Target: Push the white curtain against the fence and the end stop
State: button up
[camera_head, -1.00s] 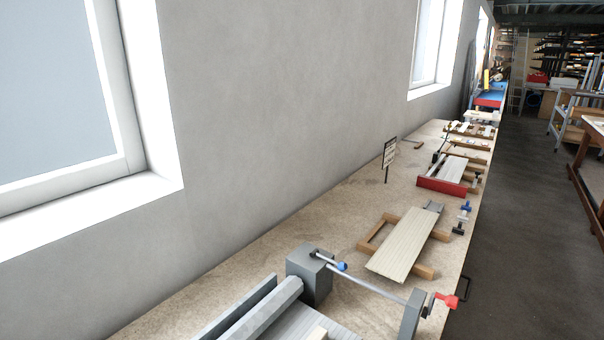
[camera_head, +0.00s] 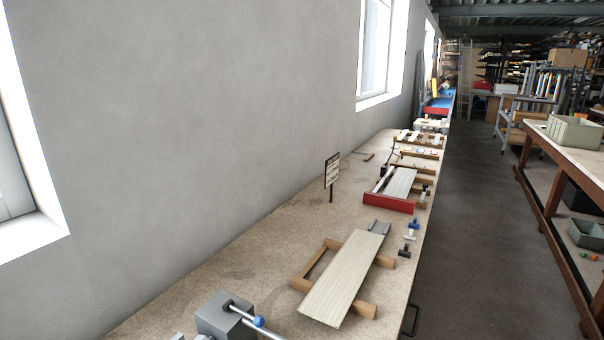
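A cream-white slatted panel (camera_head: 345,278) lies tilted across a wooden frame (camera_head: 312,272) on the bench. A grey metal piece (camera_head: 379,228) is at its far end. Farther along, a whiter slatted panel (camera_head: 399,183) lies in a jig with a red bar (camera_head: 388,203) across its near end. A thin rail runs along its left side, with a gap between. I cannot tell for sure which panel is the white curtain, nor which parts are the fence and end stop. My gripper is not in view.
The long bench (camera_head: 240,262) runs along the wall. A grey clamp block with a rod (camera_head: 228,314) is at its near end. A small sign (camera_head: 331,175) and blue and black clamps (camera_head: 411,236) stand on it. The aisle floor (camera_head: 470,230) is clear. Another table (camera_head: 545,195) stands right.

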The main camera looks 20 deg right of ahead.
aim_at(399, 185)
jog(key=i+l+u, duration=0.1)
jog(key=i+l, duration=0.15)
jog(key=l, duration=0.3)
jog(key=i+l+u, duration=0.1)
jog(key=i+l, duration=0.15)
jog(key=l, duration=0.35)
jog(key=i+l+u, duration=0.15)
jog(key=l, duration=0.4)
jog(key=i+l+u, duration=0.1)
jog(key=i+l, duration=0.2)
jog(key=l, duration=0.35)
jog(key=i+l+u, duration=0.1)
jog(key=l, duration=0.5)
jog(key=i+l+u, duration=0.1)
jog(key=i+l, duration=0.15)
jog(key=l, duration=0.4)
jog(key=i+l+u, duration=0.1)
jog(key=l, duration=0.6)
jog(key=i+l+u, duration=0.15)
jog(key=l, duration=0.5)
jog(key=z, duration=1.75)
